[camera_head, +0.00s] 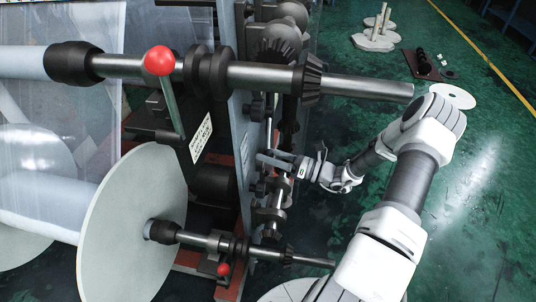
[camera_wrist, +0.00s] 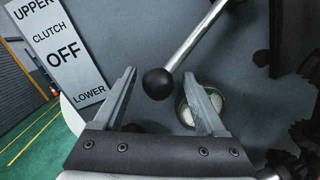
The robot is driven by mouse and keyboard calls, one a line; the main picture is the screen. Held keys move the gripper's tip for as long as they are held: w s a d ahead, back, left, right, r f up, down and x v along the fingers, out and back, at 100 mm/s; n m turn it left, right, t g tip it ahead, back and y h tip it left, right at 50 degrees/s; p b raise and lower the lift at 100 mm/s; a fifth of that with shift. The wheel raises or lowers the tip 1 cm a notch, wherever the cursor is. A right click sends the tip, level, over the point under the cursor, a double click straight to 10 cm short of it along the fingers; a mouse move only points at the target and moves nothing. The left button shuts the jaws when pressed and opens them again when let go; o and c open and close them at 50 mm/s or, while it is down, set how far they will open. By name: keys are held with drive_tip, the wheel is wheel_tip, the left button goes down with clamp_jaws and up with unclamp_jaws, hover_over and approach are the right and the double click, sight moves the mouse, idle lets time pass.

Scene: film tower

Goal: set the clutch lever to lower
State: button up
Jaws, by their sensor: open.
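The clutch lever (camera_wrist: 194,37) is a metal rod with a black ball knob (camera_wrist: 158,84) at its lower end. It slants down from the upper right in the wrist view. A white clutch plate (camera_wrist: 62,50) to its left reads UPPER, OFF and LOWER from top to bottom. My gripper (camera_wrist: 160,74) is open, with the knob seen between its fingertips, near the right finger. Nothing is visibly gripped, and I cannot tell the depth gap. In the head view my gripper (camera_head: 260,160) is beside the machine's grey panel; I cannot make out the black knob there.
A lever with a red knob (camera_head: 160,60) and a smaller red knob (camera_head: 224,269) are on the machine's near side. A large pale disc (camera_head: 130,240) stands lower left.

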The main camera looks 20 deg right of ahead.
drive_tip(key=p+v, duration=0.1)
drive_tip(key=v, duration=1.6)
drive_tip(key=shift+p, duration=0.35)
drive_tip(key=shift+w+f, duration=0.1)
